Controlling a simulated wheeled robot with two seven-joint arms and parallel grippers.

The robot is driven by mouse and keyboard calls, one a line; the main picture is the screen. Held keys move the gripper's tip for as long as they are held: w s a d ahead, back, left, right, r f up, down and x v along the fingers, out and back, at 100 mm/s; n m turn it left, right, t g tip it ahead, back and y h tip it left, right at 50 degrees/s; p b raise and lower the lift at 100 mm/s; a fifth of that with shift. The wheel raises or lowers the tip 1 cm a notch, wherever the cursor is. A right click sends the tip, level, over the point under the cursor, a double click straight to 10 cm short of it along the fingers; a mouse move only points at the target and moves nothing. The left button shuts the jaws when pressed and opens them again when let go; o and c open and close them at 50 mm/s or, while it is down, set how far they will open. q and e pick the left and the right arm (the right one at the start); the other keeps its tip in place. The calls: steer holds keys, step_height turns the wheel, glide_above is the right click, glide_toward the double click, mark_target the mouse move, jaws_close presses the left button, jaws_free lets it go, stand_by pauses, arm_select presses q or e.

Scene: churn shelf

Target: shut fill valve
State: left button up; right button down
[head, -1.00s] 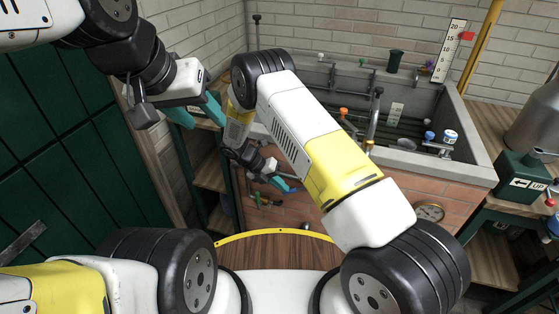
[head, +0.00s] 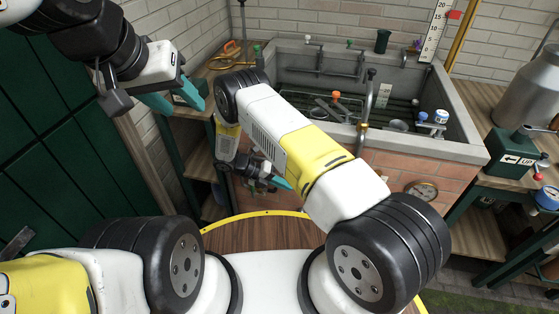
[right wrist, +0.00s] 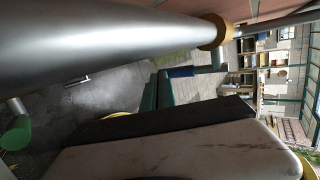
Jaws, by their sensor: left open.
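A stone basin (head: 462,152) with a brick front holds several taps and fittings. A tall metal spout (head: 369,100) with a brass collar stands at its front rim, beside an orange knob (head: 336,96). I cannot tell which fitting is the fill valve. My left gripper (head: 177,95) is open and empty, left of the basin near the wooden shelf. My right gripper (head: 283,184) is low before the brick front, mostly hidden by my arm; one teal fingertip shows.
A round gauge (head: 421,190) sits on the brick front. A blue-and-white knob (head: 440,117) is at the basin's right. A green box marked UP (head: 512,152) and a metal churn (head: 532,92) stand on the right bench. A measuring scale (head: 435,30) stands behind the basin.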

steer(key=shift+s+d+f, duration=0.2)
steer(key=shift+d+f, duration=0.1)
steer(key=shift+d, duration=0.2)
stand_by(0.3)
